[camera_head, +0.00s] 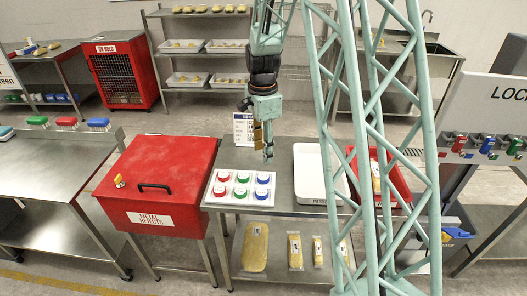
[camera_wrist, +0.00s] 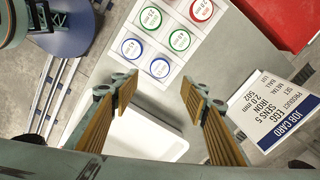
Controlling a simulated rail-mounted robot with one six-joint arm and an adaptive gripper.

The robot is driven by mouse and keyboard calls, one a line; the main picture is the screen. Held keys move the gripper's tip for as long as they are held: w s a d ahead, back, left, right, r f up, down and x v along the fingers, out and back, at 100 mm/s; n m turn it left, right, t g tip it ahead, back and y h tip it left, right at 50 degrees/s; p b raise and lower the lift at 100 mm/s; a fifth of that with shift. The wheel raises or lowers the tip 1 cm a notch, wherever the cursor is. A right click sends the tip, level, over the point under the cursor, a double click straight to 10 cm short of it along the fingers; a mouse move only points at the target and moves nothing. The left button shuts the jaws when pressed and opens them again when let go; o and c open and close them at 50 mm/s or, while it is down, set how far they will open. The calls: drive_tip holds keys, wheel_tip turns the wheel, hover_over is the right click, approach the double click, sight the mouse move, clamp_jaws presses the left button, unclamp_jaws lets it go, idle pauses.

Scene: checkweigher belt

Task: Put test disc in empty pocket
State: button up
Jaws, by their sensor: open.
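A white disc holder (camera_head: 251,203) on the steel table holds red, green and blue rimmed discs in two rows. In the head view each visible pocket has a disc, and I see no empty pocket. The wrist view shows the holder (camera_wrist: 110,62) with a green test disc (camera_wrist: 179,40), a blue disc (camera_wrist: 160,68) and a red disc (camera_wrist: 201,8); its top edge is cut off. My gripper (camera_head: 267,150) hangs above the table, behind the holder in the head view. In the wrist view my gripper (camera_wrist: 162,88) is open, with nothing between its fingers.
A job card (camera_head: 243,130) stands at the table's back; it also shows in the wrist view (camera_wrist: 285,100). A white tray (camera_head: 312,194) lies right of the holder, beside a red tray (camera_head: 398,196) with packs. The red metal rejects box (camera_head: 165,180) stands left.

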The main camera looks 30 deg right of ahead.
drive_tip(key=s+a+r+n+t, duration=0.1)
drive_tip(key=s+a+r+n, duration=0.45)
drive_tip(key=s+r, duration=0.4)
drive_tip(key=s+a+r+n+t, duration=0.1)
drive_tip(key=s+a+r+n, duration=0.45)
drive_tip(key=r, duration=0.75)
drive_tip(key=s+a+r+n, duration=0.2)
drive_tip(key=s+n, duration=0.1)
drive_tip(key=s, duration=0.5)
drive_tip(key=s+a+r+n+t, duration=0.1)
drive_tip(key=s+a+r+n, duration=0.1)
drive_tip(key=s, duration=0.6)
drive_tip(key=s+a+r+n+t, duration=0.1)
drive_tip(key=s+a+r+n, duration=0.1)
drive_tip(key=s, duration=0.6)
drive_tip(key=shift+s+a+r+n, duration=0.15)
drive_tip(key=shift+s+a+n, duration=0.15)
drive_tip(key=shift+a+n, duration=0.55)
drive_tip(key=shift+a, duration=0.2)
